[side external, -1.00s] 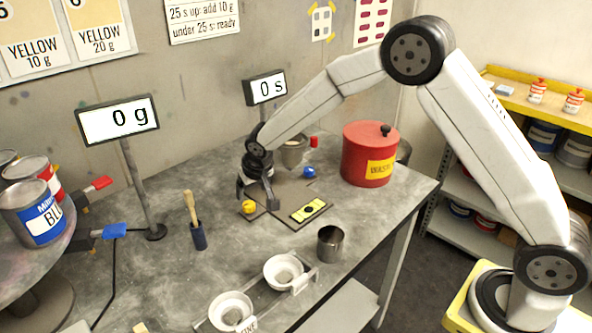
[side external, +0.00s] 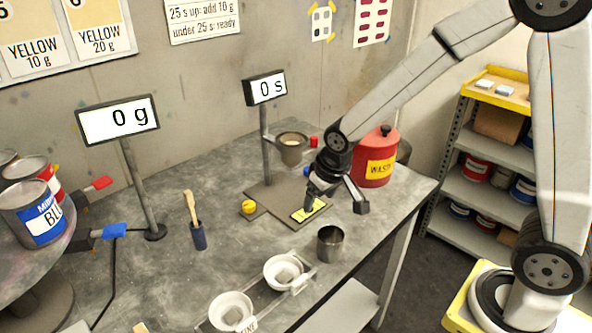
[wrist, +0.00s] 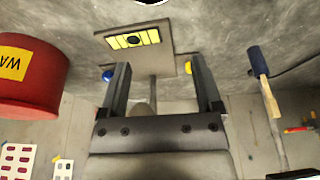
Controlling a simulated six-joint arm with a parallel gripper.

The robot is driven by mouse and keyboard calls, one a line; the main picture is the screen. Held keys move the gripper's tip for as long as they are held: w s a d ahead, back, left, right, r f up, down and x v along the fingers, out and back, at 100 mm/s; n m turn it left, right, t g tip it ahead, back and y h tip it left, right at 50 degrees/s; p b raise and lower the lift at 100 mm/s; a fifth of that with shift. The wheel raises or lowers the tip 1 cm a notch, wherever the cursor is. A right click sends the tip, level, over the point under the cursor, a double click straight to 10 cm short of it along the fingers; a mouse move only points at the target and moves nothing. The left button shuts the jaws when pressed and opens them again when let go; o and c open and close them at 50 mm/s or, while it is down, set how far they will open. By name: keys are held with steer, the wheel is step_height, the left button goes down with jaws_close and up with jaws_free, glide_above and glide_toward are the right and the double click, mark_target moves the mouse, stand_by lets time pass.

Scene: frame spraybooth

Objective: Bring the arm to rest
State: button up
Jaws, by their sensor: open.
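My gripper (side external: 336,204) is open and empty. It hangs over the right side of the bench, in front of the red waste bin (side external: 374,160). In the side view one finger overlaps the yellow marked pad (side external: 301,214); I cannot tell whether it touches. In the wrist view both fingers of my gripper (wrist: 161,72) stand wide apart with nothing held between them. The yellow pad (wrist: 134,39) lies beyond the fingertips there, apart from them.
A yellow knob (side external: 249,207) sits left of the pad. A steel cup (side external: 331,243) stands close in front of my gripper. White bowls (side external: 284,271) sit in a rack, a brush holder (side external: 198,236) stands left, and a timer (side external: 265,89) reads 0 s. Another cup (side external: 291,149) hangs behind.

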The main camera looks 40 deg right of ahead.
steer(key=s+d, duration=0.1)
steer(key=s, duration=1)
steer(key=shift+s+d+n+g, duration=0.15)
steer(key=shift+d+n+g, duration=0.15)
